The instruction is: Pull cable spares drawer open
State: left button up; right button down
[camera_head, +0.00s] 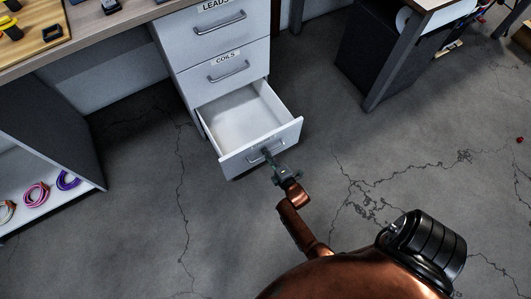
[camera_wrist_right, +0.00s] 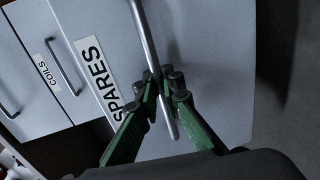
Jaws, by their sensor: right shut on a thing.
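The cable spares drawer (camera_head: 250,117) is the lowest drawer of a white cabinet in the head view. It is pulled out and its white inside looks empty. Its label reads SPARES in the right wrist view (camera_wrist_right: 98,80). My right gripper (camera_head: 274,161) is shut on the drawer's metal bar handle (camera_head: 256,158). In the right wrist view the green fingers of my right gripper (camera_wrist_right: 163,90) close around the handle bar (camera_wrist_right: 145,35). My left gripper is not in view.
The LEADS drawer (camera_head: 210,43) and COILS drawer (camera_head: 228,80) above are shut. A shelf (camera_head: 62,200) with coloured cable coils stands at left. A dark cabinet and desk leg (camera_head: 390,65) stand at right. The cracked floor around the open drawer is clear.

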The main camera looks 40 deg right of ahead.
jog(key=shift+a, duration=0.1)
jog(key=c, duration=2.3)
grip_release()
jog(key=shift+c, duration=0.2)
jog(key=shift+s, duration=0.1)
